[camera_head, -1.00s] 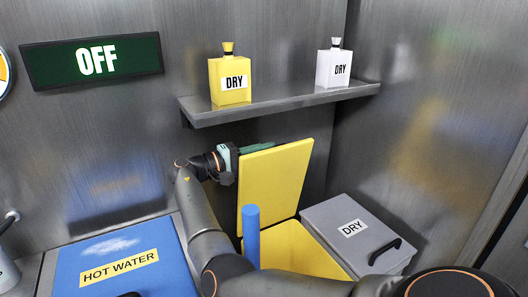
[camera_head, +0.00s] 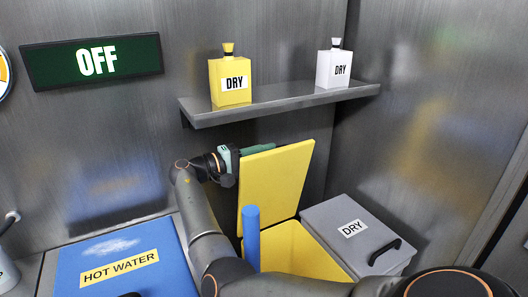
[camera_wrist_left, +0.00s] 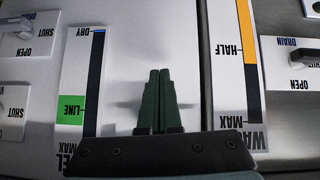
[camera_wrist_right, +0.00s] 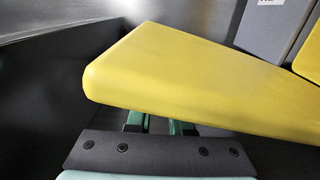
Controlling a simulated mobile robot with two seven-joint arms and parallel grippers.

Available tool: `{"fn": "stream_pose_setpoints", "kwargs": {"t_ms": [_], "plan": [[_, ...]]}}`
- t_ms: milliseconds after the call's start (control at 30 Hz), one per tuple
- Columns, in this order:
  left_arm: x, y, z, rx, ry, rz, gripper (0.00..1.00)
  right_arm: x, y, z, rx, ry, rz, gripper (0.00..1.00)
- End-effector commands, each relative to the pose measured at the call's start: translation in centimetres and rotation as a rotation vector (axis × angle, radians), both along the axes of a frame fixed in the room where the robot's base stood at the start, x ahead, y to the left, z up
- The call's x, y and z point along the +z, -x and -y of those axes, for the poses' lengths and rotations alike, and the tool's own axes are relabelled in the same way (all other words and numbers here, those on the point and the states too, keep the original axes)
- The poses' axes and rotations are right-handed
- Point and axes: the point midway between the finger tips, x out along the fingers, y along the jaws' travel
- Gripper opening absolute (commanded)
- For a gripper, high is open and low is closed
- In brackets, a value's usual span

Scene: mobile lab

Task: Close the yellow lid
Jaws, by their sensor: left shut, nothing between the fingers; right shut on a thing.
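The yellow lid (camera_head: 275,185) stands raised and nearly upright at the back of the open yellow bin (camera_head: 290,248). My right gripper (camera_head: 258,148) reaches behind the lid's upper edge, its fingers partly hidden by the lid. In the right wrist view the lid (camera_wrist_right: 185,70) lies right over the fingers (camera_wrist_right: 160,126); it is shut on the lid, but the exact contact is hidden. My left gripper (camera_wrist_left: 160,78) shows only in the left wrist view, shut and empty in front of a panel.
A blue post (camera_head: 252,238) stands in front of the bin. A grey DRY bin (camera_head: 335,213) with a closed lid is to its right, and a blue HOT WATER lid (camera_head: 125,250) to its left. Above, a shelf (camera_head: 280,104) holds a yellow bottle (camera_head: 230,80) and a white bottle (camera_head: 334,66).

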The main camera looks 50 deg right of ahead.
Motion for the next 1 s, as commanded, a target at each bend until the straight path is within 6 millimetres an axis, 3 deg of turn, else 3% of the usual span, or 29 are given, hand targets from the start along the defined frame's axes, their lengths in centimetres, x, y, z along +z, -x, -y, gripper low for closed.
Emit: {"fn": "stream_pose_setpoints", "kwargs": {"t_ms": [133,300,667,700,900,1000], "plan": [[0.9,0.0,-0.1,0.004,0.0,0.008,0.0,0.1,1.5,-0.4,-0.006,0.018,0.045,0.0],[0.5,0.8,-0.6,0.011,-0.008,-0.011,0.0,0.0,2.7,-0.8,-0.004,0.03,0.092,0.0],[0.1,1.1,-0.8,0.015,-0.01,-0.016,0.0,-0.1,2.9,-0.9,-0.001,0.032,0.104,0.0],[0.1,1.0,-0.8,0.015,-0.01,-0.015,0.0,-0.1,2.9,-0.9,-0.001,0.032,0.104,0.22],[0.3,0.8,-0.8,0.016,-0.009,-0.009,0.0,-0.2,2.9,-0.9,0.0,0.033,0.104,0.44],[0.4,0.8,-0.8,0.016,-0.009,-0.009,0.0,-0.2,2.9,-0.9,0.0,0.033,0.103,0.47]]}}
